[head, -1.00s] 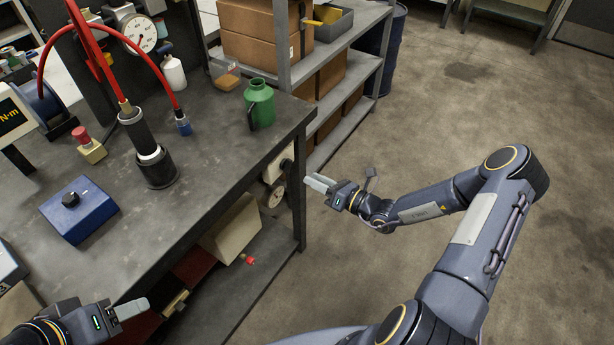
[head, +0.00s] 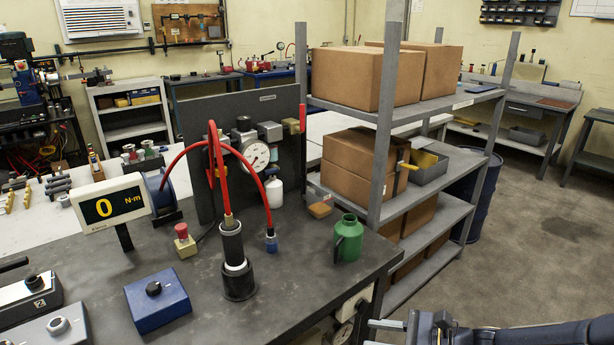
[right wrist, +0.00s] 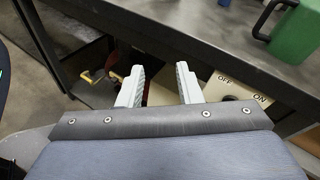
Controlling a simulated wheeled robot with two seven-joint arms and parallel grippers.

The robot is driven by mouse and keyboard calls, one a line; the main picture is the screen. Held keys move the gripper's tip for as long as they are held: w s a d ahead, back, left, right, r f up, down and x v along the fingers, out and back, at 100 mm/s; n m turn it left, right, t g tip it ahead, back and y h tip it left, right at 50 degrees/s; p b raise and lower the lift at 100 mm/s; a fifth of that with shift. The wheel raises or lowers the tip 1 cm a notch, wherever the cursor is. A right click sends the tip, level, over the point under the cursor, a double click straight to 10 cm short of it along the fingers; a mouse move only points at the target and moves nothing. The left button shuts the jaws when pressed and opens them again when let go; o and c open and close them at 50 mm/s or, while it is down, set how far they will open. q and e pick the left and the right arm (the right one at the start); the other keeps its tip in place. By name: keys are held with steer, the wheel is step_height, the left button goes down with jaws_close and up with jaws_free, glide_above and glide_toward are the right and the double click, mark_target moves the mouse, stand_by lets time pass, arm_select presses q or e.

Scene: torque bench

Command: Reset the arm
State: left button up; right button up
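My right gripper (right wrist: 158,84) shows in the right wrist view with its two pale fingers apart and nothing between them. It is beside the front edge of the workbench (right wrist: 185,35), below the top. In the head view only part of my right arm and a finger show at the bottom right. My left gripper is outside the head view.
A grey shelf unit (head: 385,120) with cardboard boxes (head: 355,78) stands behind the bench's right end. An ON/OFF switch panel (right wrist: 238,88) is on the bench's front. Open floor (head: 535,265) lies to the right.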

steer(key=s+d+r+n+h, duration=0.2)
steer(key=s+r+n+h, duration=0.2)
steer(key=s+n, duration=0.5)
steer(key=s+d+r+n+h, duration=0.3)
steer(key=s+n+h, duration=0.3)
steer(key=s+n, duration=0.3)
steer(key=s, duration=0.3)
steer(key=shift+d+r, duration=0.15)
steer(key=shift+r, duration=0.2)
